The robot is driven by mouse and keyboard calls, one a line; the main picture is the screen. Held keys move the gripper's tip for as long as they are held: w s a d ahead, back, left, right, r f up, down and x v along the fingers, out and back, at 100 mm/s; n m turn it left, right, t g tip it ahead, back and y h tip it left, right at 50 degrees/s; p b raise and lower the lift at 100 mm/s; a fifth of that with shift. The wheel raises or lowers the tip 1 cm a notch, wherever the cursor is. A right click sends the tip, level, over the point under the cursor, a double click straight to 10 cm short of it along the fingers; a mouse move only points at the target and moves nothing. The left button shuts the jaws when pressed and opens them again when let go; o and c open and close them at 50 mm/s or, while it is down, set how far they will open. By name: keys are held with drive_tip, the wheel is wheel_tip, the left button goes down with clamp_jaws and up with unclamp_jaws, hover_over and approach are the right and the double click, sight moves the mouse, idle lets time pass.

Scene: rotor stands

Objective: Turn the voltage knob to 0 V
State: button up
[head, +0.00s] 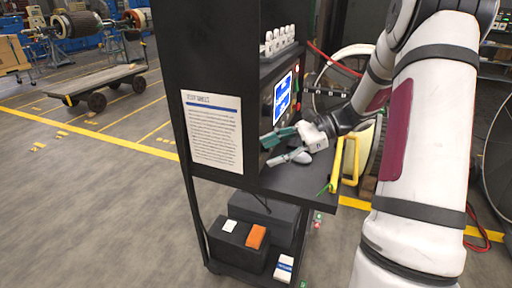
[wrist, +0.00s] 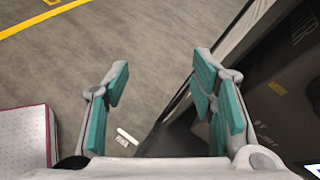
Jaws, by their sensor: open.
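The dark instrument panel with lit blue displays (head: 284,98) is on the black cabinet, seen at a steep angle in the head view. I cannot make out the voltage knob or its setting in either view. My gripper (head: 268,151) is in front of the panel's lower part, above the cart's shelf. In the wrist view my gripper (wrist: 160,70) is open, with teal pads apart and nothing between them. A dark surface with small pale markings (wrist: 280,100) lies to the right of the fingers there.
A yellow-handled item (head: 348,165) stands at the shelf's right edge. A paper notice (head: 213,130) is on the cabinet's side. The lower shelf holds dark boxes and an orange block (head: 256,236). Open floor lies to the left, with a flat trolley (head: 95,82) farther back.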

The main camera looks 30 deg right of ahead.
drive_tip(key=d+f+m+t, duration=0.2)
drive_tip(key=d+f, duration=0.1)
drive_tip(key=d, duration=0.2)
drive_tip(key=w+d+f+m+t+b, duration=0.1)
drive_tip(key=d+f+m+t, duration=0.2)
drive_tip(key=d, duration=0.2)
drive_tip(key=d+f+m+t, duration=0.3)
drive_tip(key=d, duration=0.3)
drive_tip(key=shift+w+h, duration=0.2)
drive_tip(key=shift+h, duration=0.2)
drive_tip(key=shift+w+d+f, duration=0.1)
drive_tip(key=shift+w, duration=0.05)
drive_tip(key=x, duration=1.3)
drive_tip(key=shift+w, duration=0.15)
drive_tip(key=c, duration=1.1)
